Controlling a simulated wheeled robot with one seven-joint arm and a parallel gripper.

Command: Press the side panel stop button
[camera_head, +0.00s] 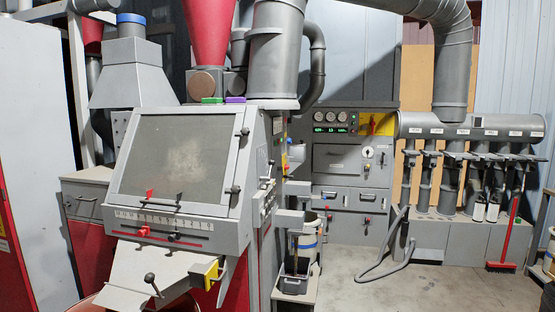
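A large grey and red sorting machine (170,225) stands left of centre with a sloped dark window. Its right side panel (264,205) faces partly away and carries several small knobs and levers. I cannot tell a stop button apart among them at this size. A yellow piece with a red part (212,275) sits low at the machine's front right corner. The grey cabinet behind has a panel with gauges and green displays (335,130), and a yellow plate with a red part (377,124) beside it. My gripper is not in view.
The concrete floor (440,290) is clear at the lower right. A grey hose (385,268) lies there. A red broom (510,230) leans by the labelled pipe manifold (470,128). A small stand with a dark container (297,268) is beside the machine.

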